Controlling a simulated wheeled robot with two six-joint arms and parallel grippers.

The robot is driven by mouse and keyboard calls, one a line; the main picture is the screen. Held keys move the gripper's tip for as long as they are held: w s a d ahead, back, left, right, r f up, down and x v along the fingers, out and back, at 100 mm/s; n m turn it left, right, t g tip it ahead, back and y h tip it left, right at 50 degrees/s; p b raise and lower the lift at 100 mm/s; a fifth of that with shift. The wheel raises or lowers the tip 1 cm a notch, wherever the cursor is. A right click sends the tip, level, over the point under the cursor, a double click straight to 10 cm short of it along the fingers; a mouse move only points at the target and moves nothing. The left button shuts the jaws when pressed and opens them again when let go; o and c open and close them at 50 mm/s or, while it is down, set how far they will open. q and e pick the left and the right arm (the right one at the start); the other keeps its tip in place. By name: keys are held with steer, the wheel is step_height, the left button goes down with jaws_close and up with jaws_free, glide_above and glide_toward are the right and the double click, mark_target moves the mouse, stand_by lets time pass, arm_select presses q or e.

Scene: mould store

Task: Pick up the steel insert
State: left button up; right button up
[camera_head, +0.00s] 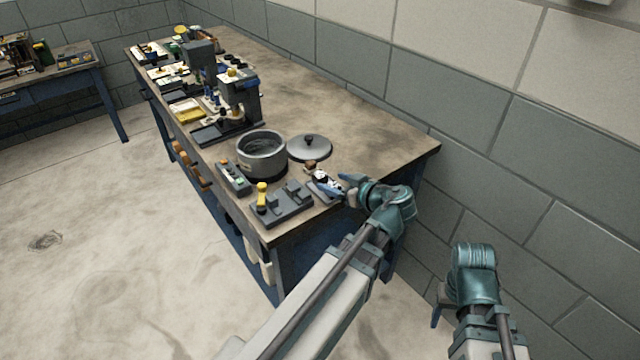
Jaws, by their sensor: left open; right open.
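A small pale, shiny piece (321,176) lies at the near right end of the workbench, next to a small brown piece (310,166). It may be the steel insert, but it is too small to be sure. My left gripper (332,184) is open at the bench's right edge, its blue fingertips pointing left, close to this piece. I cannot tell whether they touch it. My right gripper (437,316) hangs low to the right, off the bench; only a blue finger shows, and its wrist hides the rest.
The workbench (370,155) has a grey pot (262,155), a round lid (309,147), a dark fixture with a yellow knob (283,207) and a small tray (233,178) near the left gripper. Machines (238,95) stand farther back. A block wall (480,120) runs behind.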

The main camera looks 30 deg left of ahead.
mark_target(322, 176)
arm_select(q)
steer(key=shift+r+b+x, duration=0.2)
steer(key=shift+b+x, duration=0.2)
steer(key=shift+x, duration=1.35)
steer(key=shift+r+b+x, duration=0.15)
steer(key=shift+b+x, duration=0.25)
steer(key=shift+x, duration=1.3)
steer(key=shift+a, duration=0.15)
steer(key=shift+c, duration=0.3)
jaws_close()
